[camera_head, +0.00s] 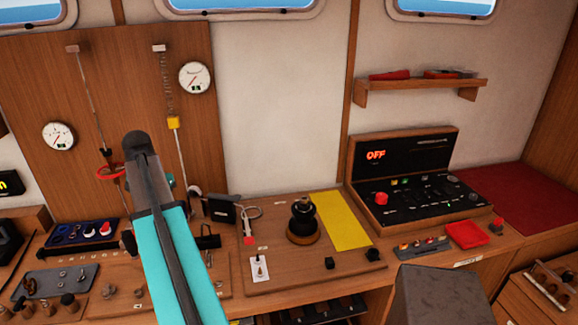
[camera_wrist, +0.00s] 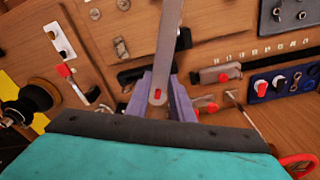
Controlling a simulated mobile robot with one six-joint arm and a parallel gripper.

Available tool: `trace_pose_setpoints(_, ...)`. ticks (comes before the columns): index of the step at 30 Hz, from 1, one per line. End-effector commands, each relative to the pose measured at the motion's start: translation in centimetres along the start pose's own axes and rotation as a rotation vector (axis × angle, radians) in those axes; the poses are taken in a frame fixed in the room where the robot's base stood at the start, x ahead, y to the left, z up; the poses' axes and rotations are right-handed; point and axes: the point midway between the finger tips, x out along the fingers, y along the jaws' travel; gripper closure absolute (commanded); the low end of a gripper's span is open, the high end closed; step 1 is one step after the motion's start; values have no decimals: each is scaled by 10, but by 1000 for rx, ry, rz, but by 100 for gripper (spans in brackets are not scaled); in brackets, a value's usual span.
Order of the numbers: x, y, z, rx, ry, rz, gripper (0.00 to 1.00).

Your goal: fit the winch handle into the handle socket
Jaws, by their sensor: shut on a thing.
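In the wrist view my gripper (camera_wrist: 159,84) is shut on a flat grey bar with a red mark near its lower end, which looks like the winch handle (camera_wrist: 168,40). The bar runs up out of the top of the picture. In the head view my wrist and arm stand left of centre, and the fingertips and handle cannot be made out. A black winch drum on a brown wooden base (camera_head: 303,222) stands on the bench to the right of my arm. It also shows at the left edge of the wrist view (camera_wrist: 32,102). I cannot clearly make out the handle socket.
A yellow sheet (camera_head: 342,220) lies right of the winch. A console (camera_head: 405,185) and a red tray (camera_head: 467,234) are further right. A tray with knobs (camera_head: 83,231) lies left of my arm. Gauges and lines hang on the back panel.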

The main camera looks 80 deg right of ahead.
Motion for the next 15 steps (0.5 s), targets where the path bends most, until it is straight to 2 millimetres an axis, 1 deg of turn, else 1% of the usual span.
trace_pose_setpoints(1, -5, 13, -15, 49, 0, 5, 100)
trace_pose_setpoints(3, -8, 30, -31, 113, 0, 11, 100)
trace_pose_setpoints(8, -15, 70, -67, 258, 1, 26, 100)
trace_pose_setpoints(15, -25, 136, -114, 474, 4, 49, 100)
